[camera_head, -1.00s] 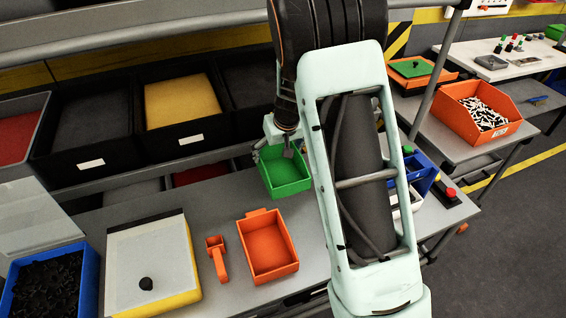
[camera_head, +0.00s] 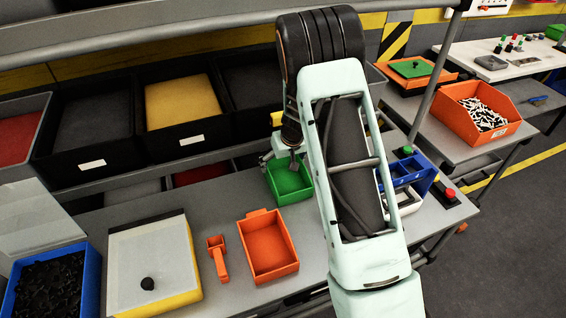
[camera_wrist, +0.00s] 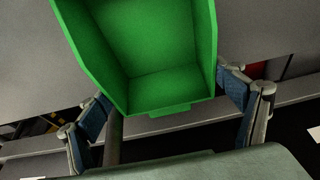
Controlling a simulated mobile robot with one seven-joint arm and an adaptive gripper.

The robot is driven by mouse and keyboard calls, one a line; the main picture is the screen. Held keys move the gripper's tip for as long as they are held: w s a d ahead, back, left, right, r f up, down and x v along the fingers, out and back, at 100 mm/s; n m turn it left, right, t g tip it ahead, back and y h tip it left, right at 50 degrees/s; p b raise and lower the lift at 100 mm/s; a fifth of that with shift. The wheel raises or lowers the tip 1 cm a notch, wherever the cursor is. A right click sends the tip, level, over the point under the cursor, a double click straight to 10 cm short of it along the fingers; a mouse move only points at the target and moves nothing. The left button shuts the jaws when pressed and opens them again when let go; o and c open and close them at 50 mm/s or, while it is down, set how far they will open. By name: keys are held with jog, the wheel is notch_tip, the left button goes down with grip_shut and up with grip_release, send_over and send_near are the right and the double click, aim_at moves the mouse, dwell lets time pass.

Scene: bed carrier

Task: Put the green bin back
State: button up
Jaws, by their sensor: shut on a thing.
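The green bin (camera_head: 290,187) is upright over the grey worktop, behind and to the right of the orange bin. It looks empty and also fills the upper middle of the wrist view (camera_wrist: 160,92). My gripper (camera_head: 279,160) is at the bin's back end; in the wrist view its blue-padded fingers (camera_wrist: 165,101) sit on both sides of the bin and are shut on it. My arm hides the area right of the bin. I cannot tell whether the bin's underside touches the worktop.
An orange bin (camera_head: 268,247) and a small orange scoop (camera_head: 218,259) lie in front. A white-topped yellow box (camera_head: 150,265) is at the left. A blue rack (camera_head: 412,174) is at the right. Black shelf bins (camera_head: 95,159) line the back. Bare worktop (camera_head: 215,205) lies left of the green bin.

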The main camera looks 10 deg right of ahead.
jog(key=shift+f, duration=0.15)
jog(key=o, duration=1.4)
jog(key=shift+r, duration=0.35)
jog(key=v, duration=1.1)
jog(key=shift+s+r, duration=0.25)
